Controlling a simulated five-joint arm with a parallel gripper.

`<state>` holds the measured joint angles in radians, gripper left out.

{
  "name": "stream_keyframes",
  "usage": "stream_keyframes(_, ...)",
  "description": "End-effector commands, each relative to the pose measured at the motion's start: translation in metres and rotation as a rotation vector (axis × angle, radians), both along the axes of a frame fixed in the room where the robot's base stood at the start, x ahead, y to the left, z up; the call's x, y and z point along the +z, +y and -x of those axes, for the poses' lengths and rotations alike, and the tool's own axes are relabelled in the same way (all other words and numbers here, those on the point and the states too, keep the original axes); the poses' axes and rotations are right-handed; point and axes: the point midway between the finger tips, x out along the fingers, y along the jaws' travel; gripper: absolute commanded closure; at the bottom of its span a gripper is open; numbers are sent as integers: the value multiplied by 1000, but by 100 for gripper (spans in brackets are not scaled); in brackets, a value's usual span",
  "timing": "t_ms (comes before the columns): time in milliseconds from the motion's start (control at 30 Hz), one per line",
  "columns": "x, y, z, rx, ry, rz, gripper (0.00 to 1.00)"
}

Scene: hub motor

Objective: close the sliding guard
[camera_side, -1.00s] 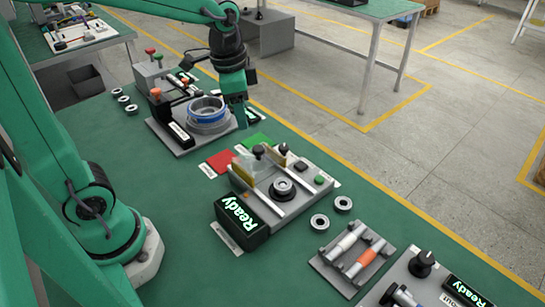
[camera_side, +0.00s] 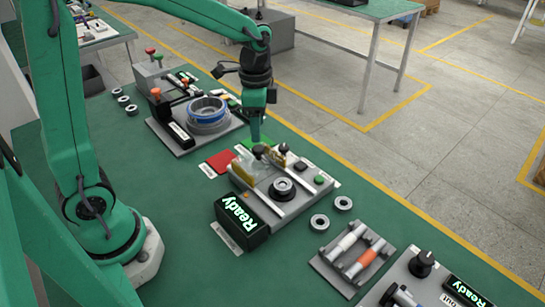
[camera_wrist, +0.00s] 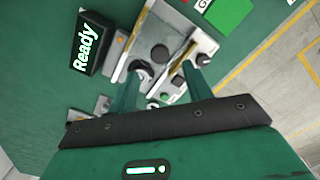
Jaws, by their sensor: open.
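The guarded station is a grey block (camera_side: 300,205) with a black "Ready" display (camera_side: 240,216) at its front left. Its sliding guard (camera_side: 246,168) shows as clear, yellowish upright panels at the back left of the block. The round hub seat (camera_side: 283,188) beside it stands uncovered. Two black knobs, one (camera_side: 259,151) under my gripper and another (camera_side: 284,148), stand near the panels. My gripper (camera_side: 257,137) points down just above the first knob. In the wrist view my open fingers (camera_wrist: 162,72) lie either side of a dark knob (camera_wrist: 160,53); contact cannot be told.
Red (camera_side: 221,161) and green (camera_side: 257,142) pads lie behind the station. A fixture with a blue-rimmed ring (camera_side: 208,110) stands at back left. Loose rings (camera_side: 320,222) and a tray of rollers (camera_side: 350,256) lie to the right.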

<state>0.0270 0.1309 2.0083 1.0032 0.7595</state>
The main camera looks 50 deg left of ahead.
Motion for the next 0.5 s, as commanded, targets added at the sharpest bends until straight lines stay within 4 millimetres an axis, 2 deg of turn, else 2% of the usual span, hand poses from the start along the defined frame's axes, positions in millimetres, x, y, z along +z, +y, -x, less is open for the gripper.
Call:
stream_keyframes(300,-39,0,1,1,4,0,50)
stream_keyframes(500,-57,0,1,1,1,0,50)
